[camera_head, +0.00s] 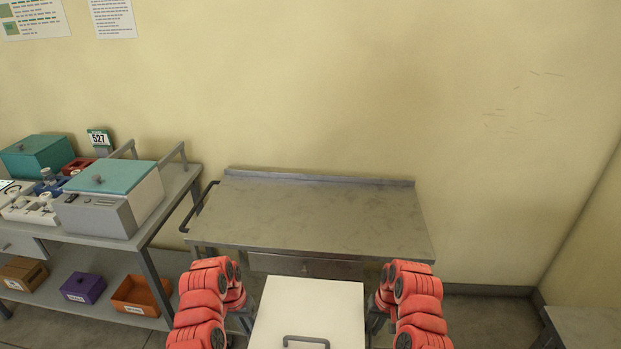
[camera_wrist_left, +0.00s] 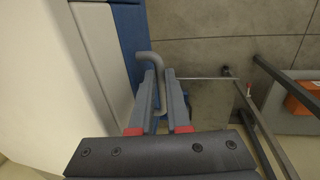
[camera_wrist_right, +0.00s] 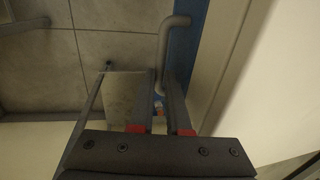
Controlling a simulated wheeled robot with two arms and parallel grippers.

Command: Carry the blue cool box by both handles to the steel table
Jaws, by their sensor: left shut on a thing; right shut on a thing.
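The cool box shows its white lid (camera_head: 308,312) with a grey lid handle at the bottom centre of the head view, between my two arms. Its blue side shows in the left wrist view (camera_wrist_left: 131,38) and in the right wrist view (camera_wrist_right: 183,55). My left gripper (camera_wrist_left: 160,78) is shut on one grey side handle (camera_wrist_left: 150,60). My right gripper (camera_wrist_right: 166,75) is shut on the other side handle (camera_wrist_right: 165,45). In the head view both gripper tips are hidden low beside the box. The steel table (camera_head: 320,217) stands ahead of the box, its top bare.
A bench (camera_head: 150,222) at left holds a teal-lidded device (camera_head: 105,200) and other lab items. Its lower shelf carries a purple bin (camera_head: 83,288) and an orange bin (camera_head: 140,295). Another surface (camera_head: 590,328) shows at bottom right. Floor between it and the steel table looks clear.

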